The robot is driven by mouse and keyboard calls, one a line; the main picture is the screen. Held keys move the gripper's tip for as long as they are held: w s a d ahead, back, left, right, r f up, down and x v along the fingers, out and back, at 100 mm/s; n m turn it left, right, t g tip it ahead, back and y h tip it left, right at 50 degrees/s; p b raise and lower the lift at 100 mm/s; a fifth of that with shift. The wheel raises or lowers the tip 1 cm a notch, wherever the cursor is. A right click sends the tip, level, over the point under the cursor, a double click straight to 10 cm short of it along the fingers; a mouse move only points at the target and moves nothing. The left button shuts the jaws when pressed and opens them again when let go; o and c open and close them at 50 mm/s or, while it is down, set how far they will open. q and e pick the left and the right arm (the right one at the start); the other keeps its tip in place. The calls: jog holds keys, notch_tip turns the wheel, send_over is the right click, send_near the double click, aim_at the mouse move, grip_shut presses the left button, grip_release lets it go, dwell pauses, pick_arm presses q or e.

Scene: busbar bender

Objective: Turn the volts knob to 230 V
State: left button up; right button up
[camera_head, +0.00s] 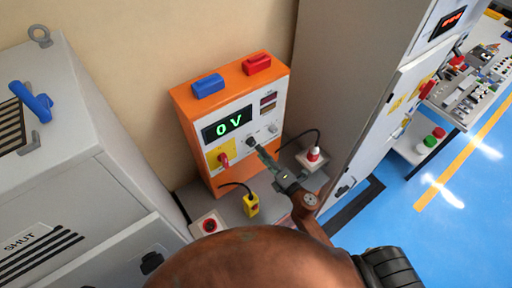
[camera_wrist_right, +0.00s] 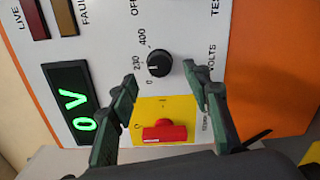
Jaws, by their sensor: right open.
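The black volts knob (camera_wrist_right: 159,63) is on the white front panel, with the marks 0, 230 and 400 beside it in the right wrist view. It is small in the head view (camera_head: 251,143). Its pointer is too small to read surely. The green display (camera_wrist_right: 75,105) reads 0 V, also in the head view (camera_head: 227,123). My right gripper (camera_wrist_right: 159,74) is open and empty, its two fingers apart on either side of the knob's area. In the head view its fingers (camera_head: 263,153) are close to the knob. I cannot tell whether they touch it. My left gripper is not in view.
A red switch (camera_wrist_right: 165,131) on a yellow plate sits beside the knob. The orange tester (camera_head: 184,105) has a blue (camera_head: 208,85) and a red block (camera_head: 257,64) on top. A yellow pendant (camera_head: 251,206) and a red-capped plug (camera_head: 313,154) are nearby. Grey cabinets flank it.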

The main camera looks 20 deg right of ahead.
jog(key=v, duration=0.6)
jog(key=shift+s, duration=0.25)
jog(key=shift+d, duration=0.1)
